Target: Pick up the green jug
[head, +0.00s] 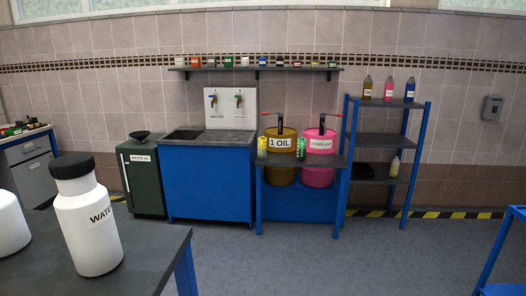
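Two small greenish containers stand on the front shelf of the blue stand (250,172) at the back wall. The left one (262,148) looks green and yellow and stands in front of the gold drum marked "1 OIL" (281,175). The right one (300,148) looks green and stands between the gold drum and the pink drum (318,178). They are too small for me to tell which is the green jug. My gripper is not in view.
A dark table (150,262) with a white, black-capped bottle (90,230) is close at the left. A blue sink cabinet (207,183) and a dark green waste cabinet (145,185) stand left of the drums, a blue shelf rack (385,141) right. Grey floor (330,265) ahead is clear.

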